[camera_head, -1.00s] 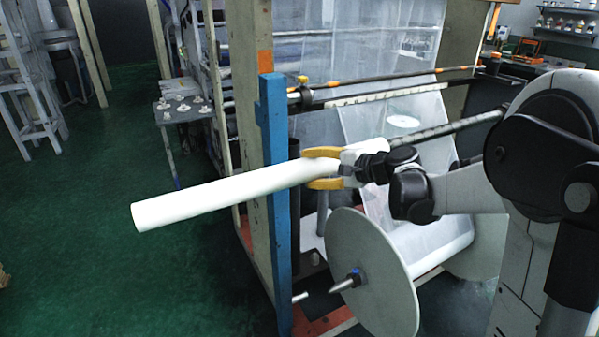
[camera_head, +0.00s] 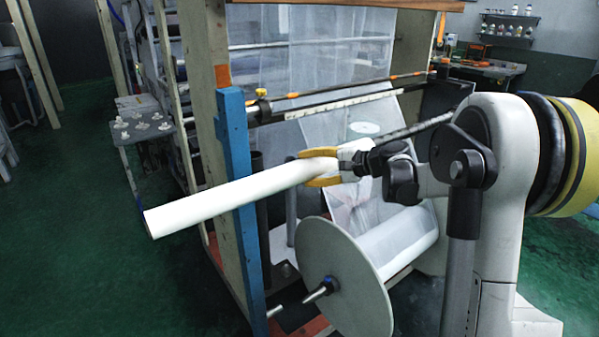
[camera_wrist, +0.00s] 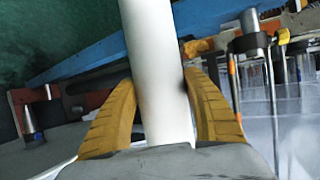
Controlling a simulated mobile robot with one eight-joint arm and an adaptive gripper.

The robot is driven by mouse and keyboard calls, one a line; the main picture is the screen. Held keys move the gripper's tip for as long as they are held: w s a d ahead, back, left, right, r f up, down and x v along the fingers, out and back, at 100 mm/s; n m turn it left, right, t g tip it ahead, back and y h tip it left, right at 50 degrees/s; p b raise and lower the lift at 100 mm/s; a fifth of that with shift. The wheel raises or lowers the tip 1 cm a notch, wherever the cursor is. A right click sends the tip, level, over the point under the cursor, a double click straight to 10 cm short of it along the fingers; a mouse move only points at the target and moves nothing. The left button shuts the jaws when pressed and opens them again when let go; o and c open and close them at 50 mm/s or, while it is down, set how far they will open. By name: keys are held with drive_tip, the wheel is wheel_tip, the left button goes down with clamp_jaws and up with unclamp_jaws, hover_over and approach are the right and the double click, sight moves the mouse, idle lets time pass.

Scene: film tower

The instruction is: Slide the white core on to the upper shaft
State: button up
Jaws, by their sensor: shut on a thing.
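My gripper (camera_head: 318,167) has yellow fingers and is shut on the white core (camera_head: 205,205), a long white tube, near its right end. The core points left and toward the camera, slightly down, and passes in front of the blue post. In the wrist view the core (camera_wrist: 158,70) runs straight out between the fingers (camera_wrist: 165,115). A grey shaft (camera_head: 425,127) shows behind my gripper and wrist, which hide its near end; it seems to be the upper shaft. The core is apart from any visible shaft end.
The blue post (camera_head: 238,170) stands close behind the core. Below is a film roll with a white disc (camera_head: 343,285) and a protruding lower shaft (camera_head: 320,291). A dark bar (camera_head: 330,105) crosses the frame above. A small table (camera_head: 140,130) stands left. Green floor at left is open.

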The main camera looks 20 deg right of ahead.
drive_tip(key=shift+d, duration=0.1)
drive_tip(key=w+d, duration=0.1)
drive_tip(key=d, duration=0.4)
drive_tip(key=w+d+p, duration=0.1)
drive_tip(key=w+d, duration=0.1)
drive_tip(key=d, duration=0.4)
drive_tip(key=w+d, duration=0.2)
drive_tip(key=d, duration=0.4)
drive_tip(key=shift+d+r+p, duration=0.1)
drive_tip(key=shift+d+p, duration=0.1)
drive_tip(key=shift+p, duration=0.2)
